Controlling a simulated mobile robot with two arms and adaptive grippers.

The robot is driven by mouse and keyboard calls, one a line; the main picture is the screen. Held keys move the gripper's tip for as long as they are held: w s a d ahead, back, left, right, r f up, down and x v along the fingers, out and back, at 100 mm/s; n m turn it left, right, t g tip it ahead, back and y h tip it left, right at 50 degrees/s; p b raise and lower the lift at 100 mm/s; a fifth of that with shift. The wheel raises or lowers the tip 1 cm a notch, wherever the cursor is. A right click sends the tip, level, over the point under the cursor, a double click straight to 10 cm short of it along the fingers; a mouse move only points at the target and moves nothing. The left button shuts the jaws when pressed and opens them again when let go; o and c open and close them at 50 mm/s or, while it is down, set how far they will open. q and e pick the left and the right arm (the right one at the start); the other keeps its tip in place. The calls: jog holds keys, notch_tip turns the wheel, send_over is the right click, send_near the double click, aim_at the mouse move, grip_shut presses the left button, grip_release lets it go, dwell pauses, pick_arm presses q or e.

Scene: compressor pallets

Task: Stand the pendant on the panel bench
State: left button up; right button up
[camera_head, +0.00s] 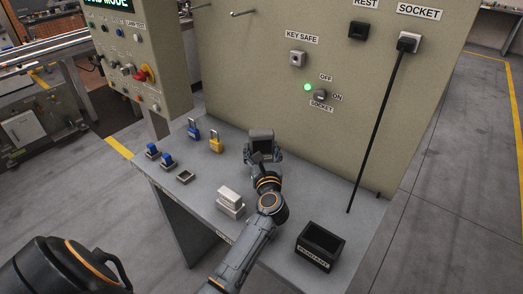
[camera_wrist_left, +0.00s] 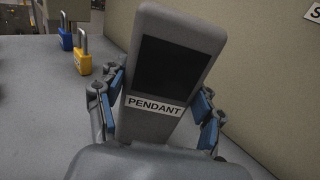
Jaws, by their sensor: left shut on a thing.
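The pendant (camera_head: 261,136) is a grey handheld unit with a dark screen and a label reading PENDANT; it also shows large in the left wrist view (camera_wrist_left: 170,65). My left gripper (camera_head: 263,155) is shut on it, with blue-padded fingers on both sides of its lower part (camera_wrist_left: 160,110). The pendant looks roughly upright, leaning a little in the wrist view. It is over the back middle of the grey panel bench (camera_head: 290,190), near the panel wall. Its lower end is hidden by the gripper, so I cannot tell whether it touches the bench. My right gripper is out of view.
A black open box (camera_head: 320,246) labelled PENDANT stands at the bench's front right. A black cable (camera_head: 377,130) hangs from the socket. Blue (camera_head: 193,131) and yellow (camera_head: 216,144) padlocks, blue-topped pieces (camera_head: 167,162) and a white block (camera_head: 230,198) stand left of the arm.

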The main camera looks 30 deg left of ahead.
pick_arm(q)
jog(key=shift+f, duration=0.1)
jog(key=o, duration=1.5)
